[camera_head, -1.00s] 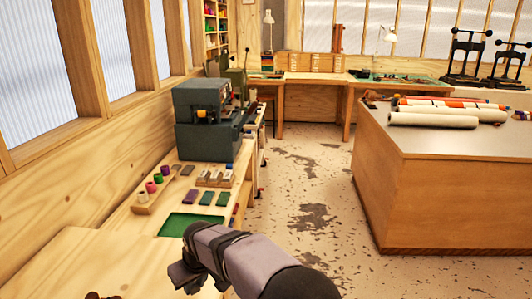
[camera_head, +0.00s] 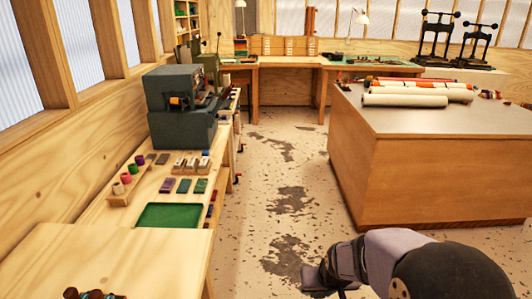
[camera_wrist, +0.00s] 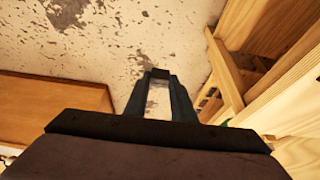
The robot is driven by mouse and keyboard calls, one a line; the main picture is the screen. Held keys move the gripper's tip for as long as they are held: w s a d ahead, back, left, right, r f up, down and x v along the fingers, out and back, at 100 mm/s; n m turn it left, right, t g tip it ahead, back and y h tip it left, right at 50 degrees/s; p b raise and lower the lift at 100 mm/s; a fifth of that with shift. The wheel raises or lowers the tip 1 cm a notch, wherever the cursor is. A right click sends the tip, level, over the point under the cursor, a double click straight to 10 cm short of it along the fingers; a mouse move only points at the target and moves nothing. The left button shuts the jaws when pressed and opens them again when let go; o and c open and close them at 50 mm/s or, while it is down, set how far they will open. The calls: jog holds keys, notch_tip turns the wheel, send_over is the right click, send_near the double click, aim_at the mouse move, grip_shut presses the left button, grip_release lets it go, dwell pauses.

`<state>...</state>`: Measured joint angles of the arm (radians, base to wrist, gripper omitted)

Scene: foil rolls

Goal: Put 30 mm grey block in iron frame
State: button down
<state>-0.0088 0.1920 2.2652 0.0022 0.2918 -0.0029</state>
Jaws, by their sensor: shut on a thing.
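My gripper (camera_head: 318,280) is low in the head view, over open floor to the right of the bench. In the wrist view my gripper (camera_wrist: 160,88) points down at the floor, its two fingers apart with a small dark grey block (camera_wrist: 160,74) between their tips. The block's size cannot be read, and it is not clear in the head view. I cannot pick out the iron frame in either view.
The wooden bench (camera_head: 120,215) at left holds a green mat (camera_head: 170,215), several small blocks (camera_head: 190,164), a rack of coloured rolls (camera_head: 127,183) and a dark machine (camera_head: 183,100). A large cabinet (camera_head: 430,170) stands at right. Floor between is clear.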

jog(key=s+a+r+n+y, duration=0.1)
jog(key=s+a+n, duration=0.15)
jog(key=a, duration=0.65)
jog(key=s+a+r+n+g+y, duration=0.1)
jog(key=a+n, duration=0.3)
jog(key=a, duration=0.5)
jog(key=s+a+r+n+y, duration=0.1)
jog(key=s+a+n, duration=0.15)
jog(key=a, duration=0.65)
jog(key=s+a+r+n+g+y+p, duration=0.1)
jog(key=s+a+r+n+g, duration=0.15)
jog(key=s+a+n, duration=1.15)
jog(key=s+a+f+m, duration=0.1)
jog(key=f, duration=0.1)
jog(key=s+a+f+m, duration=0.2)
jog(key=s+a+f+m+g+p, duration=0.1)
jog(key=s+f+m, duration=0.1)
jog(key=shift+s+a, duration=0.1)
jog(key=shift+a, duration=0.3)
jog(key=shift+y, duration=0.3)
jog(key=shift+f, duration=2.25)
jog(key=shift+f, duration=0.2)
